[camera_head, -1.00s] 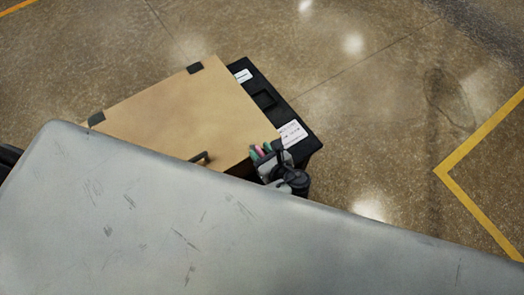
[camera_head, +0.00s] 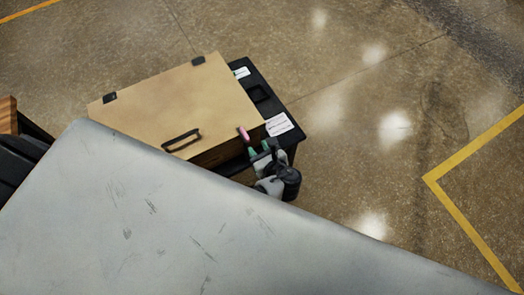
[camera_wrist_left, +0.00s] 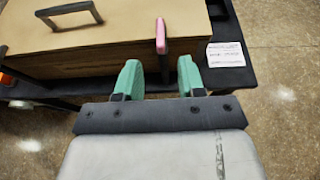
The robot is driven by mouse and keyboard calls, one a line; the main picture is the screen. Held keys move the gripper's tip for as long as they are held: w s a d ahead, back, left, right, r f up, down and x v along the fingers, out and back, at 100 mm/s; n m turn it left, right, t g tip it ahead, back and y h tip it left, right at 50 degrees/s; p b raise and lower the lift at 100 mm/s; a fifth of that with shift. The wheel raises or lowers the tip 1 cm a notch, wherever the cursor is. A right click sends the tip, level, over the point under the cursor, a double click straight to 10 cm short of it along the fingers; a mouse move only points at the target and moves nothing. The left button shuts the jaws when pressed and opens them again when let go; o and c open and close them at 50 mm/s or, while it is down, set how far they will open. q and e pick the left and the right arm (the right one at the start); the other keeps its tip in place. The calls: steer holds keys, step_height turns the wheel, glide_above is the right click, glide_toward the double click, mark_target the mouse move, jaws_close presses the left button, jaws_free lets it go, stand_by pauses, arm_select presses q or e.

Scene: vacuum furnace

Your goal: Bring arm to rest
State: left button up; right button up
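My left gripper (camera_head: 259,149) is in the head view at the front right corner of a wooden box (camera_head: 180,95). In the left wrist view its two green fingertips (camera_wrist_left: 159,78) are spread apart with nothing between them. A pink piece (camera_head: 243,132) stands at the box's right front edge. It also shows in the left wrist view (camera_wrist_left: 161,36), just beyond the fingertips and apart from them. The box has a tan lid with a black handle (camera_head: 181,140) and looks shut. My right gripper is in neither view.
The box sits on a black table (camera_head: 281,100) with white labels (camera_head: 279,124) on its right side. A large grey scratched surface, likely mine, hides the lower part of the head view. Open floor with yellow lines lies to the right.

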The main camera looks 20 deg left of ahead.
arm_select(q)
steer(key=s+a+f+n+g+h+b, duration=0.2)
steer(key=s+f+n+g+h, duration=0.15)
steer(key=s+f, duration=0.65)
steer(key=s+a+f+n+g+h+b, duration=0.25)
steer(key=s+f+n, duration=0.3)
steer(key=f, duration=0.75)
steer(key=s+f+n+h, duration=0.1)
steer(key=s+f+n, duration=0.2)
steer(key=s, duration=0.3)
steer(key=s+a+f+n+h+b, duration=0.1)
steer(key=s+f+n+h, duration=0.1)
steer(key=s+n, duration=0.4)
steer(key=s+a+f+n+g+h+b, duration=0.1)
steer(key=s+f+n, duration=0.3)
steer(key=s, duration=0.3)
steer(key=shift+s+f+n+h, duration=0.3)
steer(key=shift+f+n+h, duration=0.1)
steer(key=shift+f, duration=0.2)
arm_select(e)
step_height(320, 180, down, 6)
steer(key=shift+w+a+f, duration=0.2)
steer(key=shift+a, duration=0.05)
